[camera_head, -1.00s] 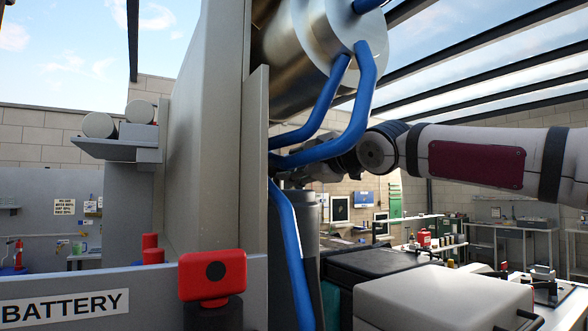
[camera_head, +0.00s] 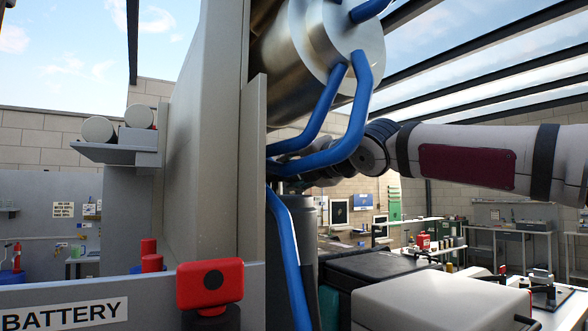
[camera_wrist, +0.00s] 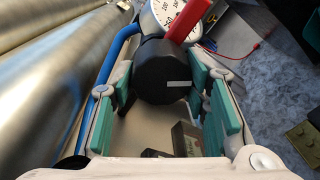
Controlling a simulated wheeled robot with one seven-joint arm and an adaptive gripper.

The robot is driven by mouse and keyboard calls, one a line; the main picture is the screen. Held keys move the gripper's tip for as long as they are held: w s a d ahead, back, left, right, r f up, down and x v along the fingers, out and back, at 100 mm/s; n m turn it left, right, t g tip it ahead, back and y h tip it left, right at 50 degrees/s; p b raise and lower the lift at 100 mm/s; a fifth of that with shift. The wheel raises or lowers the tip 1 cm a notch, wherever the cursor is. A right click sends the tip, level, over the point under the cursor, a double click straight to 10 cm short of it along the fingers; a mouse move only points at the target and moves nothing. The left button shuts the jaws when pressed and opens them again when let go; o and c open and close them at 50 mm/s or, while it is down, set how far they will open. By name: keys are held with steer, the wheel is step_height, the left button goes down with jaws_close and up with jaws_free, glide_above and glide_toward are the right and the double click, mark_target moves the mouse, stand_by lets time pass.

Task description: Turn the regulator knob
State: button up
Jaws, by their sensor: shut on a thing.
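The regulator knob (camera_wrist: 164,65) is a black cylinder with a white mark on its side, in the upper middle of the wrist view. My gripper (camera_wrist: 160,86) has its teal-padded fingers on either side of the knob and is shut on it. A white dial gauge (camera_wrist: 175,18) with dark numbers stands just behind the knob, partly covered by it and by a red part (camera_wrist: 192,20). In the head view the knob and my gripper's fingers are hidden behind the panel and pipes.
A large metal cylinder (camera_head: 318,45) with blue pipes (camera_head: 318,112) is close by; a blue pipe (camera_wrist: 113,60) also runs left of my gripper in the wrist view. A light box (camera_head: 430,302) sits lower right.

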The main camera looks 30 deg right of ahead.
steer(key=n+h+p, duration=0.1)
steer(key=n+p, duration=0.1)
steer(key=n, duration=0.4)
steer(key=shift+f, duration=0.1)
steer(key=n+p, duration=0.1)
steer(key=n, duration=0.3)
steer(key=shift+d+f, duration=0.1)
steer(key=shift+n+h, duration=0.3)
steer(key=shift+n, duration=0.3)
steer(key=shift+d, duration=0.1)
